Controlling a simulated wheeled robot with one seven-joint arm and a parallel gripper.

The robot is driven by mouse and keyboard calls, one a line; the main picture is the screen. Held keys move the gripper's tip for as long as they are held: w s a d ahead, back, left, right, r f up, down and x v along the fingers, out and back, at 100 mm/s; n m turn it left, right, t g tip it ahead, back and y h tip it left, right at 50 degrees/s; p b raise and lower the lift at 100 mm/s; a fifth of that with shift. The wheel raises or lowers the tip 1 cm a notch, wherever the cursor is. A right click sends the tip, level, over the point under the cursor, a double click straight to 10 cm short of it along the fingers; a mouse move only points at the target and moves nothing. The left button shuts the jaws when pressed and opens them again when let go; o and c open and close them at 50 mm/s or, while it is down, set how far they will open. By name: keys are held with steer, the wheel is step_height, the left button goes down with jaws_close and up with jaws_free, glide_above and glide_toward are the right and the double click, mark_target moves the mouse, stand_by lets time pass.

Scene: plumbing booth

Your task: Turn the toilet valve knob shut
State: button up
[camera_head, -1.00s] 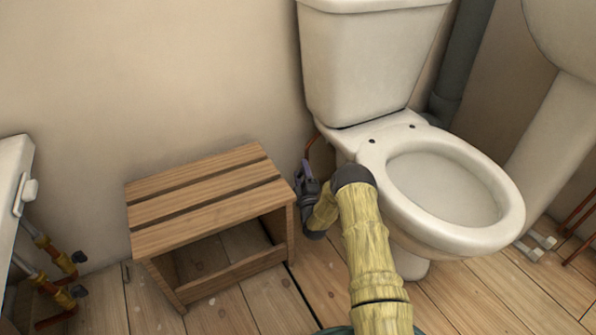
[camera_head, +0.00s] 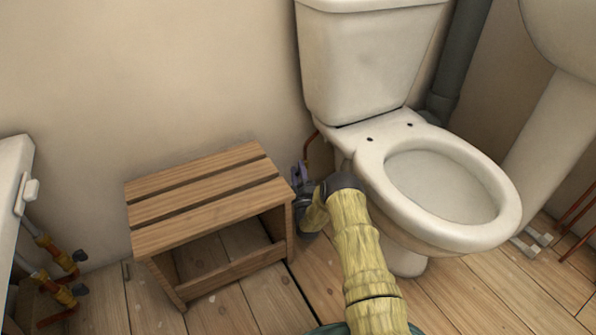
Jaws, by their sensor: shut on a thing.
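My gripper (camera_head: 299,176) is low by the wall, in the gap between the wooden stool and the toilet (camera_head: 425,175). The knob itself is hidden behind the fingers and is too small to make out. A thin copper-coloured pipe (camera_head: 309,148) rises from there toward the underside of the cistern (camera_head: 368,62). My yellow arm reaches in from the bottom of the picture, passing close in front of the toilet bowl.
A slatted wooden stool (camera_head: 205,198) stands just left of my gripper, close to it. Other pipes with dark valves (camera_head: 68,262) are at the far left below a white fixture. A washbasin pedestal (camera_head: 555,150) stands at the right. Bare floorboards (camera_head: 240,305) lie in front.

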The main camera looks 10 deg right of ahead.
steer(key=shift+a+m, duration=0.25)
steer(key=shift+m, duration=0.15)
steer(key=shift+w, duration=0.1)
steer(key=o, duration=1)
steer(key=shift+d, duration=0.15)
steer(key=shift+d, duration=0.1)
steer(key=p+v, duration=1)
steer(key=v, duration=0.2)
steer(key=shift+f, duration=0.15)
